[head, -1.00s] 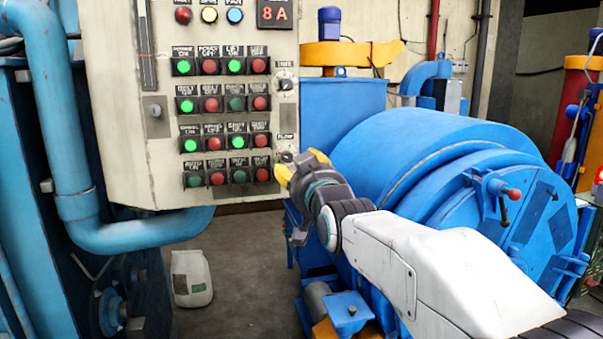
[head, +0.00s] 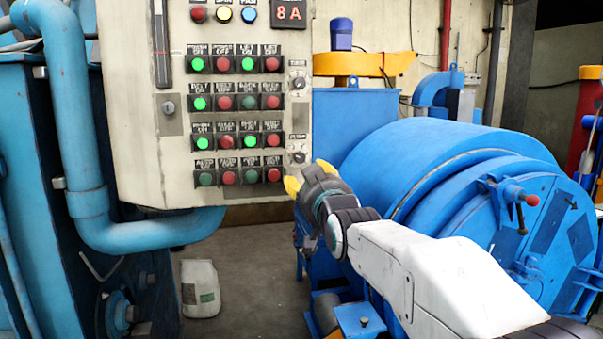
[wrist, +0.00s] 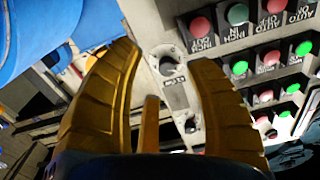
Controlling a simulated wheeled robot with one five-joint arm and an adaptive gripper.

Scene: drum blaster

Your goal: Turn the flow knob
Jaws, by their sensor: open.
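The flow knob (head: 299,157) is the lower of two small knobs on the right edge of the cream control panel (head: 145,150), beneath a small dark label. My gripper (head: 308,176) is just below it in the head view, its yellow fingers apart. In the wrist view the panel is upside down, and the flow knob (wrist: 166,66) shows between the tips of my open, empty fingers (wrist: 163,58). I cannot tell how far the tips are from it, and no contact is visible.
A second knob (head: 298,83) sits higher on the panel edge. Rows of lit green and red buttons (head: 236,139) lie left of the knobs. A large blue drum (head: 430,165) stands right of the panel. A white container (head: 200,288) stands on the floor.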

